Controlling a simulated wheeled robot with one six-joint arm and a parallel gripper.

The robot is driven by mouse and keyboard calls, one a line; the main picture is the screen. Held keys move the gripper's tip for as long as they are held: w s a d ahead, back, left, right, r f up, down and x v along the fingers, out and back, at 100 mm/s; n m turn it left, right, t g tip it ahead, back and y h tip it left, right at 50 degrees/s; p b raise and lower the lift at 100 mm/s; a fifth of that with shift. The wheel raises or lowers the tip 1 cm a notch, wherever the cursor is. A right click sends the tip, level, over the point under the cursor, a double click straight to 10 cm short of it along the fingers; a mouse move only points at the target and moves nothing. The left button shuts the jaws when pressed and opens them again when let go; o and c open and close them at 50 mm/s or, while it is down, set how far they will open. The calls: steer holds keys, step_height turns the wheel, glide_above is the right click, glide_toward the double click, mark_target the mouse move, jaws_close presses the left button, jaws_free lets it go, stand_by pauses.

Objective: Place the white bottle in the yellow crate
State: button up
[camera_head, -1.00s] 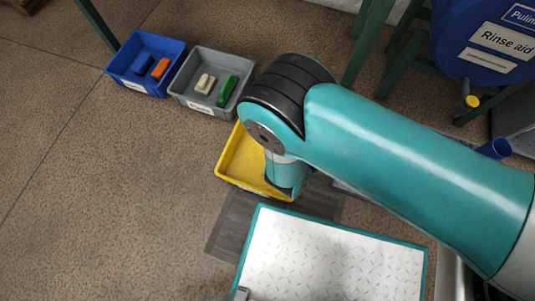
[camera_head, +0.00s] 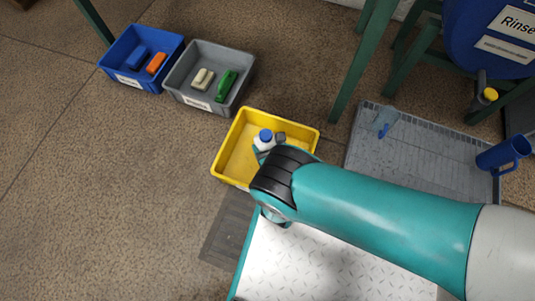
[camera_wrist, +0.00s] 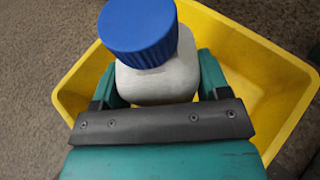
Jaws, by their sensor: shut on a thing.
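The white bottle (camera_wrist: 160,78) with a blue cap is held upright between the two fingers of my gripper (camera_wrist: 158,88) in the wrist view. In the head view the bottle (camera_head: 264,141) shows over the yellow crate (camera_head: 226,160), just past my arm's elbow. The crate's walls (camera_wrist: 258,47) surround the bottle in the wrist view. My gripper (camera_head: 279,140) is shut on the bottle and is mostly hidden by my arm in the head view. I cannot tell whether the bottle's base touches the crate floor.
A grey crate (camera_head: 180,93) with a cream block and a green brush-like item stands beyond the yellow crate. A blue crate (camera_head: 123,83) with blue and orange items is farther left.

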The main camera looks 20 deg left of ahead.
steer(key=shift+f+b, duration=1.15)
steer(key=shift+f, duration=1.15)
steer(key=shift+f, duration=0.15)
steer(key=o, duration=1.3)
steer(key=shift+s+d+r+p, duration=0.15)
steer(key=shift+r+p, duration=0.15)
steer(key=p+v, duration=0.6)
steer(key=v, duration=0.5)
steer(key=shift+s+d, duration=0.2)
